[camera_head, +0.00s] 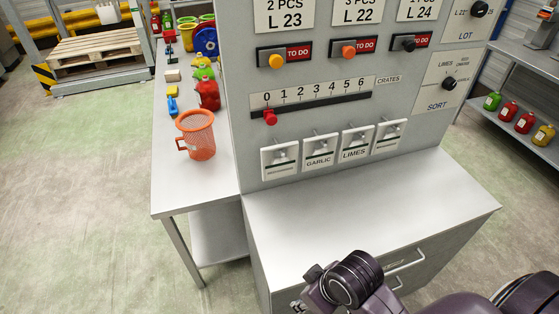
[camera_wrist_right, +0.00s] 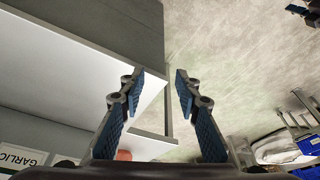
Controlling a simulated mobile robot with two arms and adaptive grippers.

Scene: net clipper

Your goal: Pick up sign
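Several white signs hang in a row low on the grey panel. The one marked GARLIC (camera_head: 320,150) is second from the left, and the one marked LIMES (camera_head: 355,144) is to its right. The leftmost sign (camera_head: 280,159) and the rightmost sign (camera_head: 389,136) have text too small to read. In the right wrist view, part of the GARLIC sign (camera_wrist_right: 20,158) shows at the lower left. My right gripper (camera_wrist_right: 159,82) is open, with nothing between its blue-padded fingers, and is apart from the signs. My left gripper is not in view.
The grey counter (camera_head: 370,215) below the signs is bare. A slider with a red knob (camera_head: 270,117) is above the signs. Bottles stand on a shelf at right.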

